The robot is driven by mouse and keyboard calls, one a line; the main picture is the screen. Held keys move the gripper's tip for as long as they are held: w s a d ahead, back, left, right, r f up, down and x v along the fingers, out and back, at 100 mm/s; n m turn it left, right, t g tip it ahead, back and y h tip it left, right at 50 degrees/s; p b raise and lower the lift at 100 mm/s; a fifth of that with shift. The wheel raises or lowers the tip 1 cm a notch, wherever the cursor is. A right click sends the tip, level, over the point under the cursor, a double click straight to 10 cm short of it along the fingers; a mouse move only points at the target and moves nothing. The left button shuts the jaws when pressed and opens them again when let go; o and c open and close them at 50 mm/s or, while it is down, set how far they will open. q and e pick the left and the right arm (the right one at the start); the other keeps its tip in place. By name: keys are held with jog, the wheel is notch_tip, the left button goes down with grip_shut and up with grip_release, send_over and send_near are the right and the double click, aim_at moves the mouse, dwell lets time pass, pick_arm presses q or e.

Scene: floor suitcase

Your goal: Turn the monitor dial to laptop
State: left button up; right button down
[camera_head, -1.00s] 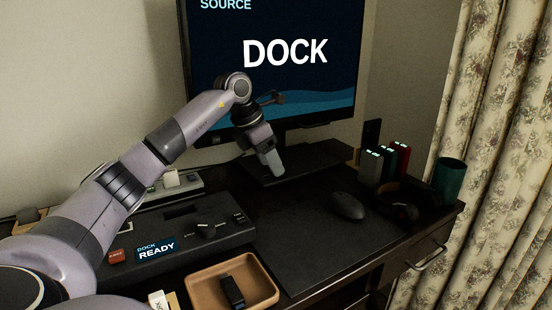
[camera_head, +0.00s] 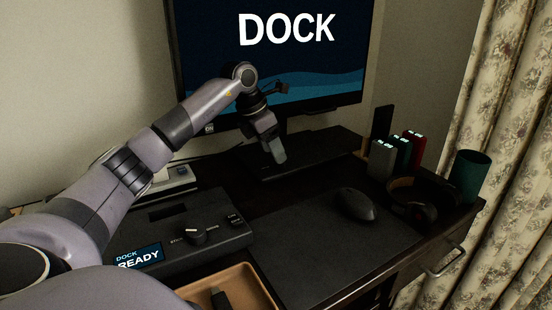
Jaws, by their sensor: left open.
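The monitor (camera_head: 330,60) stands at the back of the desk and shows the word DOCK. A black switch box (camera_head: 165,222) lies on the desk at the left, with a small screen (camera_head: 138,257) reading DOCK READY, partly covered by my arm. Its dial (camera_head: 194,236) is a black knob with a light pointer mark; the labels beside it are too small to read. My left gripper (camera_head: 279,158) is open and empty, pointing down in front of the monitor, behind and to the right of the dial and clear of it. My right gripper is not in view.
A mouse (camera_head: 355,205) lies on the dark desk mat (camera_head: 310,235). Headphones (camera_head: 420,203), several upright coloured blocks (camera_head: 382,160) and a green cup (camera_head: 469,176) stand at the right. A tan tray (camera_head: 252,283) holding a dark object is at the front.

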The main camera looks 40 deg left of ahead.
pick_arm(q)
jog(key=x, duration=0.2)
jog(key=shift+w+f, duration=0.1)
jog(key=shift+f, duration=0.2)
jog(key=shift+w+d+f, duration=0.1)
jog(key=shift+f, duration=0.1)
jog(key=c, duration=1)
jog(key=shift+r, duration=0.1)
jog(key=shift+c, duration=0.2)
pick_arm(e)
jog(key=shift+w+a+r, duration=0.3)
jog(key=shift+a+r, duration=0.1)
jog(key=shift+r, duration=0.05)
